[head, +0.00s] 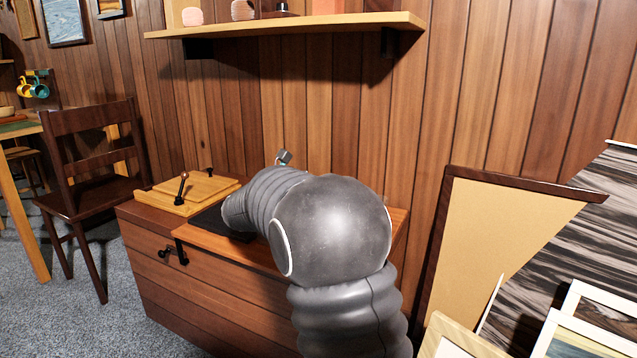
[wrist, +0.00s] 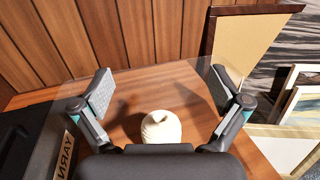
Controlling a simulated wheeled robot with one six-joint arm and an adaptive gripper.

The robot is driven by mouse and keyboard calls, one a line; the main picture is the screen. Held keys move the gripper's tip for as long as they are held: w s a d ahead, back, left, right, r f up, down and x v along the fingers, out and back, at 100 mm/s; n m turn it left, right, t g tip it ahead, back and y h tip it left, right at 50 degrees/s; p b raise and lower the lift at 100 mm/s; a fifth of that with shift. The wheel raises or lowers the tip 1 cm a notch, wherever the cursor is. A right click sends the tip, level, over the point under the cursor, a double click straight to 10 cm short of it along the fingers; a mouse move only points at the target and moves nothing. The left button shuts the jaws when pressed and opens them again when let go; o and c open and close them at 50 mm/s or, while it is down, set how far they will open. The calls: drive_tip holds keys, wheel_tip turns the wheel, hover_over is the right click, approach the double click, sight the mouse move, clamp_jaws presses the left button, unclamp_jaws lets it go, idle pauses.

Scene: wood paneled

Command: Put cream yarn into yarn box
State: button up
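The cream yarn (wrist: 160,130) is a round pale ball on the wooden cabinet top in the wrist view. It lies low in the picture, between the two fingers and close to the palm. My gripper (wrist: 161,78) is open, with one finger to each side and a wide gap between them, holding nothing. In the head view my arm hides the cream yarn and most of my gripper.
The wooden cabinet (head: 210,275) stands against the paneled wall, with a light wooden tray or lid (head: 195,192) on its left part. A shelf (head: 285,25) hangs above. Picture frames (head: 492,230) lean at the right. A chair (head: 92,180) stands at the left.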

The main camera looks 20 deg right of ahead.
drive_tip(key=v, duration=1.2)
idle(0.5)
drive_tip(key=s+d+f+m+g+y+p, duration=0.15)
drive_tip(key=s+m+y, duration=0.3)
drive_tip(key=s, duration=0.45)
drive_tip(key=s+d+m+g+y+p, duration=0.25)
drive_tip(key=s+m, duration=0.25)
drive_tip(key=s, duration=0.5)
drive_tip(key=s+a+f+m+t+y+p, duration=0.1)
drive_tip(key=s+a+m+t+y+p, duration=0.2)
drive_tip(key=s+a+m+y, duration=0.6)
drive_tip(key=s+a+m+p, duration=0.2)
drive_tip(key=s+m, duration=0.1)
drive_tip(key=s, duration=0.2)
drive_tip(key=shift+s+f+m+y, duration=0.3)
drive_tip(key=shift+s+m+y, duration=0.05)
drive_tip(key=shift+y, duration=0.05)
